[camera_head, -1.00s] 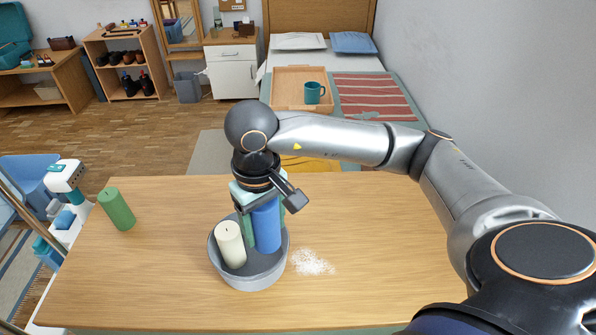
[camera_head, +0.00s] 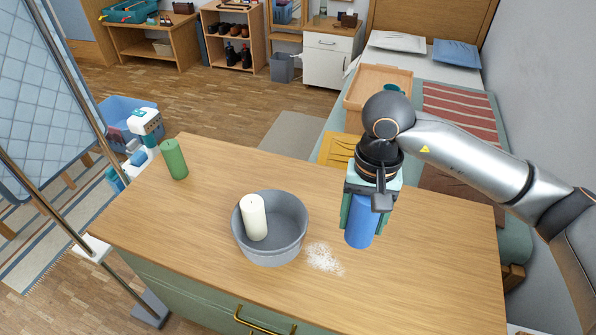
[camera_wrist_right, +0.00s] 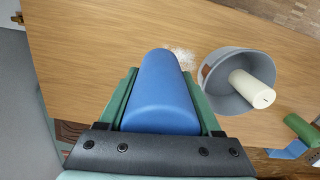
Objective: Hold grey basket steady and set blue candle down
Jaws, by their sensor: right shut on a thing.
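My left gripper is not in view, and nothing holds the basket.
A green candle (camera_head: 174,160) stands at the table's back left. White powder (camera_head: 324,258) lies on the table between the basket and the blue candle. The table's right and front areas are clear. A bed with a wooden tray (camera_head: 378,80) is behind.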

